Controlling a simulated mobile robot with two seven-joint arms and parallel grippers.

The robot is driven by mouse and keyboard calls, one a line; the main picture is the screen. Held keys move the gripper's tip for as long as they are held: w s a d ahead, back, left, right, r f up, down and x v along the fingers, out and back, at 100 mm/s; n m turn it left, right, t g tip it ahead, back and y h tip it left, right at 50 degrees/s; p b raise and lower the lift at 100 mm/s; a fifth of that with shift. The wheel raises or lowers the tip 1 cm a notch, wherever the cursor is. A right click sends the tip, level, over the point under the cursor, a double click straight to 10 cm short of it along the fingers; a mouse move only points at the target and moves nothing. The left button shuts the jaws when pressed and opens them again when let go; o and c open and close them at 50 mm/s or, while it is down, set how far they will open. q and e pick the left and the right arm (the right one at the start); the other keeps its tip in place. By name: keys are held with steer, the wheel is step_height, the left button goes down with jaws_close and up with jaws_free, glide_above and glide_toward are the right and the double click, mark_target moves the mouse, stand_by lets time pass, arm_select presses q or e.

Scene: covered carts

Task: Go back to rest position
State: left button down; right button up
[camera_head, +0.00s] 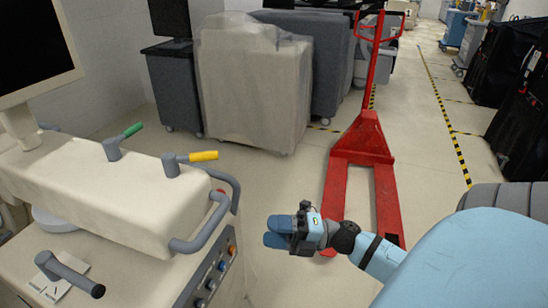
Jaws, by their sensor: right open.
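My right gripper (278,232) is in the lower middle of the head view, at the end of my blue right arm (450,265), which comes in from the lower right. Its fingers point left, are open and hold nothing that I can see. It is in front of the red pallet jack's forks in the picture and to the right of the beige console. My left gripper is not in the view.
A beige console (110,190) with green and yellow handles and grey rails fills the left. A red pallet jack (362,150) stands beyond my gripper. A covered cart (250,90) stands behind. Black cases (510,80) line the right. Floor along the yellow-black tape is clear.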

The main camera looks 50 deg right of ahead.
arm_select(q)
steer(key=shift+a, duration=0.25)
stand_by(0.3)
arm_select(e)
steer(key=s+a+f+m+g+h, duration=0.1)
steer(key=s+a+f+m+h, duration=0.1)
steer(key=a+f+m+h, duration=0.7)
steer(key=s+a+f+m+g+h, duration=0.2)
steer(key=a+f+m, duration=0.4)
steer(key=f+m, duration=0.8)
arm_select(q)
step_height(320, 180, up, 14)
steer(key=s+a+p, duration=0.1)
steer(key=p, duration=1.7)
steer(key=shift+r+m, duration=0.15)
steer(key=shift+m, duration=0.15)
arm_select(e)
step_height(320, 180, up, 16)
steer(key=s+m, duration=0.1)
steer(key=m, duration=0.1)
steer(key=shift+s+d, duration=0.15)
steer(key=shift+s, duration=0.25)
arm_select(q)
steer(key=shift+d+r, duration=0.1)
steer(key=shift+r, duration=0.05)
